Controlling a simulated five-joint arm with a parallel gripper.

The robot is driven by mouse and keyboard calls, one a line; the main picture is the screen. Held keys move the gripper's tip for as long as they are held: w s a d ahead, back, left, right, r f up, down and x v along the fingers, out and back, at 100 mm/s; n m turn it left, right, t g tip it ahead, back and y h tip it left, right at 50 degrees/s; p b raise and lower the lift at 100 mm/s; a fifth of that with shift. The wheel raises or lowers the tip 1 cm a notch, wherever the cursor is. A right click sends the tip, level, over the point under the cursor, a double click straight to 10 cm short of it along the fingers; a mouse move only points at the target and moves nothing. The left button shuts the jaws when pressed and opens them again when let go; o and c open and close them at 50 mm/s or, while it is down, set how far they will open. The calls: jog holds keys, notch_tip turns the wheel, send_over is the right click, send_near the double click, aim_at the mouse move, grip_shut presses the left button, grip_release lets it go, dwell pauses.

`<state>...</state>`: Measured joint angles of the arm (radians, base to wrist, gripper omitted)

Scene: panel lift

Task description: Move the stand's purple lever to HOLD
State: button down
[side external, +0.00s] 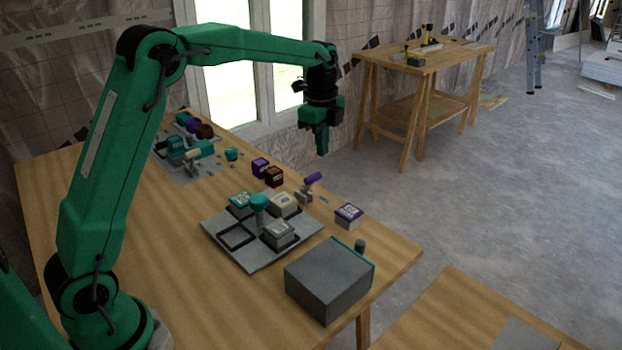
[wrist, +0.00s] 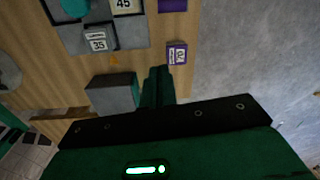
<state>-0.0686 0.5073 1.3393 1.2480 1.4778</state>
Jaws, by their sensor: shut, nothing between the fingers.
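The purple lever (side external: 313,180) sits on a small grey stand (side external: 304,195) near the far edge of the table, its purple handle tilted up to the right. My gripper (side external: 322,152) is shut and empty, pointing down, above and apart from the lever in the side view. Its closed fingers also show in the wrist view (wrist: 157,85). A purple patch (wrist: 172,4) is cut off at the wrist view's top edge; I cannot tell if it is the lever. No HOLD mark is readable.
A purple-and-white block (side external: 348,215) stands right of the lever. A grey tray (side external: 222,252) with several blocks and a teal knob lies in front. A grey box (side external: 325,282) stands at the table's near right. Purple and dark red blocks (side external: 273,177) stand left of the lever.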

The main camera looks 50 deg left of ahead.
jog(key=shift+m+g, duration=0.3)
jog(key=shift+m, duration=0.6)
jog(key=w+f, duration=0.1)
jog(key=f, duration=0.1)
jog(key=w+f, duration=0.1)
jog(key=shift+w+a+f, duration=0.2)
jog(key=shift+w+a, duration=0.1)
jog(key=shift+w, duration=0.05)
jog(key=shift+f, duration=0.2)
jog(key=a+f, duration=0.3)
jog(key=f, duration=0.5)
jog(key=shift+a+f, duration=0.2)
jog(key=shift+f, duration=0.05)
